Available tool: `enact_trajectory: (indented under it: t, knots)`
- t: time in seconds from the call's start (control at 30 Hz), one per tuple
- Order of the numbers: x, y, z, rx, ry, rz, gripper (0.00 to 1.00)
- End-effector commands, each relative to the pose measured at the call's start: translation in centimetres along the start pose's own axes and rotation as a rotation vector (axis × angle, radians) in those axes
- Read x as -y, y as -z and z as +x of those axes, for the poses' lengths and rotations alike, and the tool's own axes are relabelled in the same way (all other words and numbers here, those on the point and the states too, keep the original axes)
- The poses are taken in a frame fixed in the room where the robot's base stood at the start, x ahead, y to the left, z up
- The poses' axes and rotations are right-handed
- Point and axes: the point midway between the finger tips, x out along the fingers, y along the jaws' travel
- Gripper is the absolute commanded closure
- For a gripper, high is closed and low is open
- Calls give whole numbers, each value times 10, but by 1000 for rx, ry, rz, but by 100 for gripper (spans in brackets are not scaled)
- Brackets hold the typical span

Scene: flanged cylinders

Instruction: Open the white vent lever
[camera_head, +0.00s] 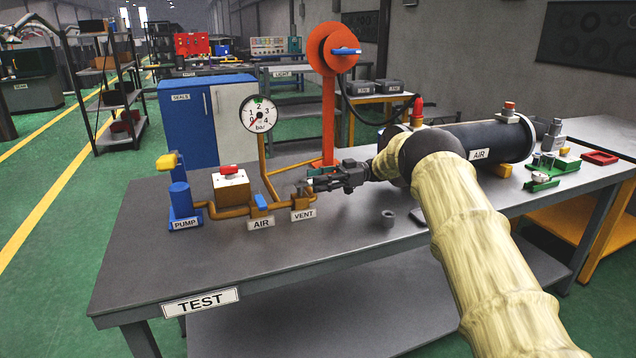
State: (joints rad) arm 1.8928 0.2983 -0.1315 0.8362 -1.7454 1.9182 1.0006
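The brass pipe with the VENT label (303,214) stands near the middle of the test table. The white vent lever is mostly hidden by my gripper; only a small pale bit (310,181) shows at the fingertips, and I cannot tell for sure that it is the lever. My dark gripper (317,183) reaches in from the right, just above the vent end of the pipe. Its fingers are too small and overlapped to tell whether they are open or shut, or touch the lever.
A black AIR tank (500,141) lies behind my arm. The table front (270,265) is clear.

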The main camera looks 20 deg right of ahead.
Motion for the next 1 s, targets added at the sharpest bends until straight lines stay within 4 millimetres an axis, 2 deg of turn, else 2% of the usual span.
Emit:
enact_trajectory:
  t: [0.27, 0.43, 0.8, 1.0]
  knots:
    - [1, -2, 0, 1, 1, 3, 57]
    - [1, 5, 0, 1, 1, 3, 57]
    - [0, 63, 0, 2, 1, 1, 57]
    - [0, 88, 0, 0, 1, 2, 57]
